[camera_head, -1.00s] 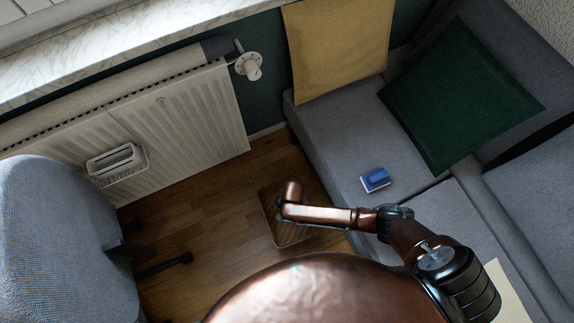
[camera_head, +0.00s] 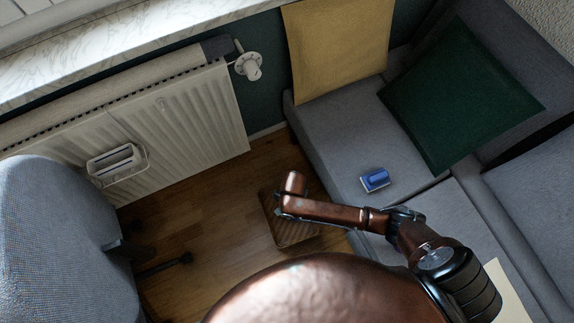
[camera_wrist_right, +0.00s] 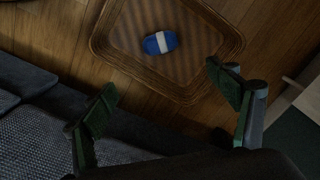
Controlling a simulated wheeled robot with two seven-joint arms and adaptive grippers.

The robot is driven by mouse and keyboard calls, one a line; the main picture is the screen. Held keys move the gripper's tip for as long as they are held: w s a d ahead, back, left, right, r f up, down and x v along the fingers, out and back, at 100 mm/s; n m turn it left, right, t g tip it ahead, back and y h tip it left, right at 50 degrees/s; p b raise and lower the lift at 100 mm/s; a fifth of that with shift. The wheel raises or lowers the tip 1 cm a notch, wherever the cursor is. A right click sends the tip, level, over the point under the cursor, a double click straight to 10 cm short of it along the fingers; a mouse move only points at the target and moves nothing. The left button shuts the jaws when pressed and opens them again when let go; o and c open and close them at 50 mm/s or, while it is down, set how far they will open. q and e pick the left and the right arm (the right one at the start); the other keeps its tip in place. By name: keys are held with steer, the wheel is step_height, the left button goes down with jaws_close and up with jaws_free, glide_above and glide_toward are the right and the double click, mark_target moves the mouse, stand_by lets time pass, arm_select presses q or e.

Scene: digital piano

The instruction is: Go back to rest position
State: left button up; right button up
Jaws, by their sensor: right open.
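My right arm (camera_head: 335,213) reaches across the lower middle of the head view. Its gripper is not clearly visible there. In the right wrist view, my right gripper (camera_wrist_right: 160,79) is open, with its two dark green fingers spread apart and nothing between them. Beyond the fingertips, a blue object with a white band (camera_wrist_right: 160,42) lies in a brown woven tray (camera_wrist_right: 105,53) on the floor. The tray also shows in the head view (camera_head: 272,226), partly hidden by my arm. My left gripper is not in view.
A blue and white item (camera_head: 375,180) lies on the grey sofa (camera_head: 335,150). A yellow cushion (camera_head: 335,50) and a green cushion (camera_head: 455,95) rest on it. A grey chair (camera_head: 55,240) stands left, near a radiator (camera_head: 185,110). Wooden floor (camera_head: 195,215) is open between.

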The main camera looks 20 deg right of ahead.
steer(key=shift+r, duration=0.95)
